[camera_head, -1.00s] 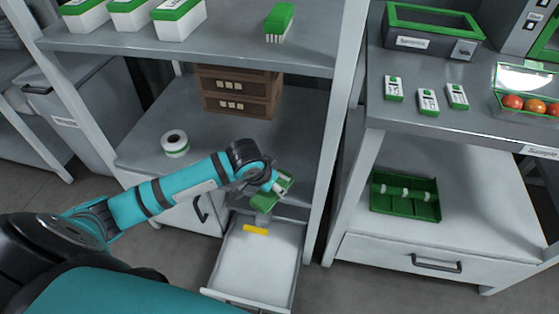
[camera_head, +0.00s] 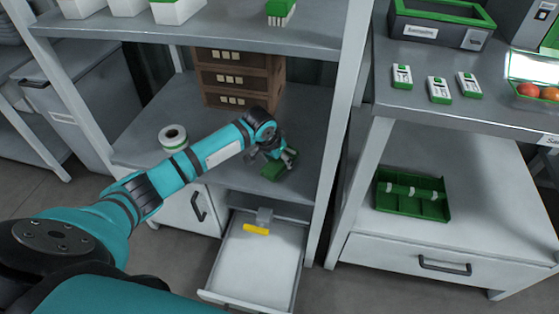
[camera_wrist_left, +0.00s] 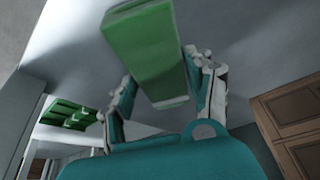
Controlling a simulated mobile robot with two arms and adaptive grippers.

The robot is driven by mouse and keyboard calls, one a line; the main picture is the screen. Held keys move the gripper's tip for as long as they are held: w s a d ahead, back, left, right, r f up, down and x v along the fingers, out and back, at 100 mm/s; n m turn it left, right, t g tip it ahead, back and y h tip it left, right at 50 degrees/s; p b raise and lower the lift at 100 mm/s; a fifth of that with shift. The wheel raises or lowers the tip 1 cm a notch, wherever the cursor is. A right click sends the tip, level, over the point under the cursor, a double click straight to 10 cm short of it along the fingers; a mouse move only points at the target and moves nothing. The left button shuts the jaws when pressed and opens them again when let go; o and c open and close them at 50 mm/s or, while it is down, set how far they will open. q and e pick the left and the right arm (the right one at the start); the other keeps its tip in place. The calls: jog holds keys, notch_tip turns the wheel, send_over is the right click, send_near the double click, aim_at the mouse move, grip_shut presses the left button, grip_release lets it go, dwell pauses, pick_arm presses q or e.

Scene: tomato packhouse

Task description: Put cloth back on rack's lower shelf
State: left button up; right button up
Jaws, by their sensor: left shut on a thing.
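The cloth is a folded green block (camera_head: 279,167), held in my left gripper (camera_head: 284,157) over the front right part of the rack's lower shelf (camera_head: 210,145). In the left wrist view the green cloth (camera_wrist_left: 150,52) sits between the two fingers of my left gripper (camera_wrist_left: 165,95), which is shut on it. The cloth is at or just above the shelf surface; I cannot tell whether it touches. My right gripper is not in view.
Brown crates (camera_head: 237,78) stand at the back of the shelf and a white roll (camera_head: 173,138) at its left. A rack post (camera_head: 340,120) rises close on the right.

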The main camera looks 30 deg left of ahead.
pick_arm(q)
jog(key=o, duration=1.1)
jog(key=shift+f, duration=0.1)
